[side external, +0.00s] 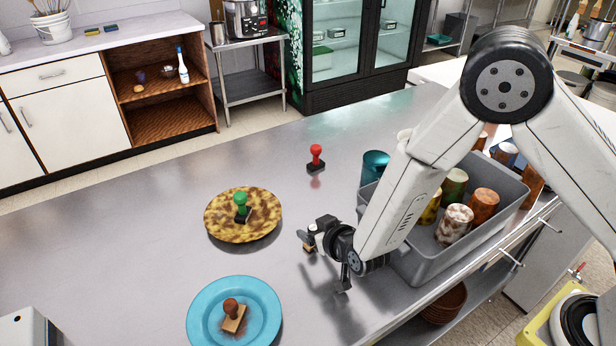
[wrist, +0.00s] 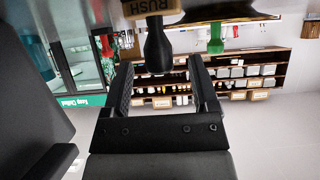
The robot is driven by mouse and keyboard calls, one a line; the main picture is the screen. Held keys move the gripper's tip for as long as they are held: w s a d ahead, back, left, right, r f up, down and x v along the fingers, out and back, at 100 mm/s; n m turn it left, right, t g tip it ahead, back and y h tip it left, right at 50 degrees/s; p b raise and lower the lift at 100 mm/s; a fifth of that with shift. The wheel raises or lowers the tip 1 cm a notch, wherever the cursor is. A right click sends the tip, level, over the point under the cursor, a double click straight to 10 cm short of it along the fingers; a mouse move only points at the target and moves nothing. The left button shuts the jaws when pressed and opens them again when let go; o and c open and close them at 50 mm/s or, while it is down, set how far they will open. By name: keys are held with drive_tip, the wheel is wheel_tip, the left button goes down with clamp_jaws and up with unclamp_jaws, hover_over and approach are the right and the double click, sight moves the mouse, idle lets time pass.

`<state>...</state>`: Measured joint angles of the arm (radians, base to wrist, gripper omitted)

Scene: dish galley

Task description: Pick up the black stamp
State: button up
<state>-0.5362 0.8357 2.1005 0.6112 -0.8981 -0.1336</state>
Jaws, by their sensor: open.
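The black stamp (side external: 309,246) stands on the steel counter, partly hidden behind my gripper in the side view. In the wrist view the black stamp (wrist: 157,45) shows its dark handle and a wooden base lettered "RUSH" at the top edge. My gripper (wrist: 161,66) is open, low and roughly level with the counter. The end of the handle appears between the two fingertips, with visible gaps on both sides. My gripper (side external: 322,262) holds nothing.
A green stamp (side external: 240,206) is on a brown mottled plate (side external: 267,227). A brown stamp (side external: 232,314) is on a blue plate (side external: 267,295). A red stamp (side external: 316,158) stands behind. A grey bin (side external: 425,262) of cups is close right, beside a teal cup (side external: 374,167).

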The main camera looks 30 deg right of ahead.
drive_tip(key=shift+w+f, duration=0.1)
drive_tip(key=shift+w, duration=0.1)
drive_tip(key=shift+c, duration=0.2)
clamp_jaws()
idle(0.4)
wheel_tip(320, 180, up, 10)
idle(0.8)
idle(0.5)
